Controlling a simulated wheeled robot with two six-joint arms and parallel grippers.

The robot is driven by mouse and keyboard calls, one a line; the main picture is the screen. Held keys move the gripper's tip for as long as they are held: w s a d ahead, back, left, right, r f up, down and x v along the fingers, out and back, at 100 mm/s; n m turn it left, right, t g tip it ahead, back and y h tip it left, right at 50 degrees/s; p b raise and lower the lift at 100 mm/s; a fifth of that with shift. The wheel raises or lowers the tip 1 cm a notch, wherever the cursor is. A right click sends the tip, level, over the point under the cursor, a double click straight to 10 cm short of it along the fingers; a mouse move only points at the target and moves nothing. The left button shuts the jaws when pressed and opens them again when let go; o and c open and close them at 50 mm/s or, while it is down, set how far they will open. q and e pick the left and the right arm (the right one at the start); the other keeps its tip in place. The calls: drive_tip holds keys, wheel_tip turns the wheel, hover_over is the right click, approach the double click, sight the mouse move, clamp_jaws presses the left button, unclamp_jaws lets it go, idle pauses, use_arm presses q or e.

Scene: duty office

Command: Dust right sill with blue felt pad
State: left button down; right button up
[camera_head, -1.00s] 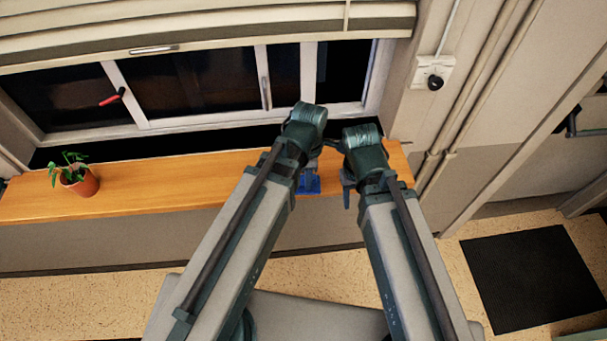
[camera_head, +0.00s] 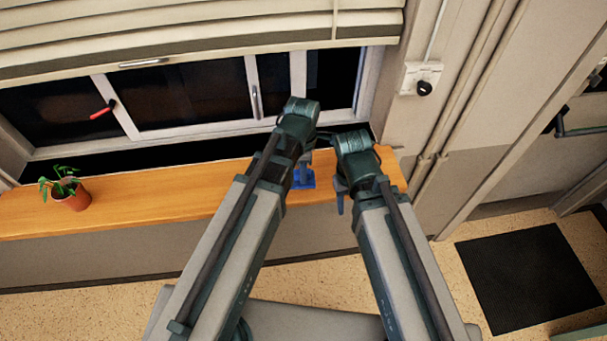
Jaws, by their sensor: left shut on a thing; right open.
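The wooden sill (camera_head: 150,203) runs below the window across the left and middle of the view. The blue felt pad (camera_head: 303,181) is at the right part of the sill, partly hidden by my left arm. My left gripper (camera_head: 303,172) is shut on the pad and holds it at the sill surface; exact contact cannot be told. My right gripper (camera_head: 340,197) is open and empty, just right of the pad, over the sill's right part. The sill's right end shows beyond my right arm.
A potted plant (camera_head: 70,192) stands on the sill at the left. A wall switch (camera_head: 422,82) and pipes are at the right. A dark mat (camera_head: 527,277) lies on the floor.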

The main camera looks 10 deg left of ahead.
use_arm(q)
drive_tip(key=shift+w, duration=0.1)
drive_tip(key=shift+w+a+f, duration=0.1)
drive_tip(key=shift+w+a, duration=0.15)
drive_tip(key=shift+w, duration=0.55)
drive_tip(key=shift+w+a+f, duration=0.1)
drive_tip(key=shift+w+a, duration=0.1)
drive_tip(key=shift+w, duration=0.55)
drive_tip(key=shift+w+a, duration=0.1)
drive_tip(key=shift+w, duration=0.05)
drive_tip(key=shift+w, duration=0.1)
drive_tip(key=shift+w+a+r, duration=0.1)
drive_tip(key=shift+w+a, duration=0.15)
drive_tip(key=shift+w, duration=0.65)
drive_tip(key=shift+w+a, duration=0.25)
drive_tip(key=shift+w, duration=0.6)
wheel_tip(320, 180, up, 6)
drive_tip(key=p, duration=0.5)
drive_tip(key=shift+p, duration=0.4)
